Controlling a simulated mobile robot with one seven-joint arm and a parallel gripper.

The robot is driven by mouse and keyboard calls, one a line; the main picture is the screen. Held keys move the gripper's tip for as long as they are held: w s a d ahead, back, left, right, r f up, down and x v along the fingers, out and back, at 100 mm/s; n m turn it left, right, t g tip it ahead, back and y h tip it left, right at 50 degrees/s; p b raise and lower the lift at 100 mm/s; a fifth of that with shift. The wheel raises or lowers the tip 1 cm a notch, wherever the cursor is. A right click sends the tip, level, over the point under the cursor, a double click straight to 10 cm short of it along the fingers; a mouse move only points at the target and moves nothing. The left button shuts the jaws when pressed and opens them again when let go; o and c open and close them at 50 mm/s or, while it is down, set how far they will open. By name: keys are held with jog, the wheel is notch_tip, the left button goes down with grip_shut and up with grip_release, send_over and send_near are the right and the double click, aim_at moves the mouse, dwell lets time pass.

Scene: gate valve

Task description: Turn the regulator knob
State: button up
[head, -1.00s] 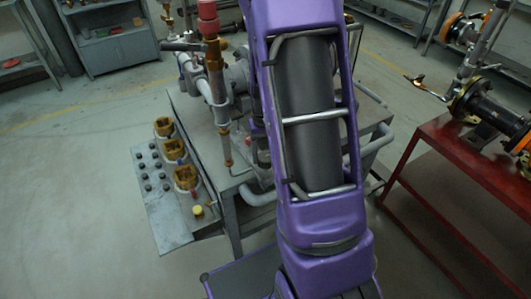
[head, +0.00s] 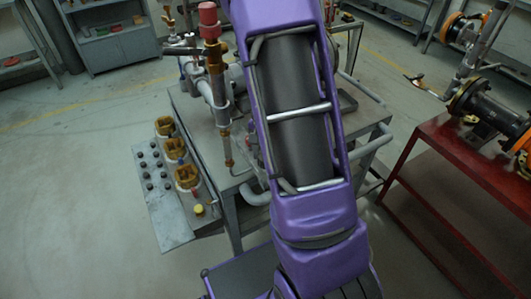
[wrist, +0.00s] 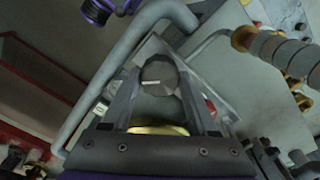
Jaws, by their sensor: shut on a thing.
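The regulator knob (wrist: 160,76) is a dark, faceted round knob with a short pale mark on its face. It shows in the wrist view between the two fingers of my gripper (wrist: 158,84). My gripper is shut on the knob, one finger along each side. A brass-coloured rounded part (wrist: 158,130) sits between the fingers, nearer the palm. In the head view my own arm covers the middle of the bench, so the knob and my gripper are hidden there.
A grey bench (head: 228,185) carries pipework with a red-capped valve (head: 208,20). A sloped panel (head: 165,205) with black buttons and several yellow-brown units stands at its left. A red table (head: 455,165) with flanged pipe parts stands at right. Open floor lies at front left.

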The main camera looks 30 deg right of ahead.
dwell(0.4)
jog(key=o, duration=1.4)
jog(key=shift+c, duration=0.2)
notch_tip(320, 180, up, 18)
jog(key=shift+f+p, duration=0.25)
jog(key=shift+p, duration=0.1)
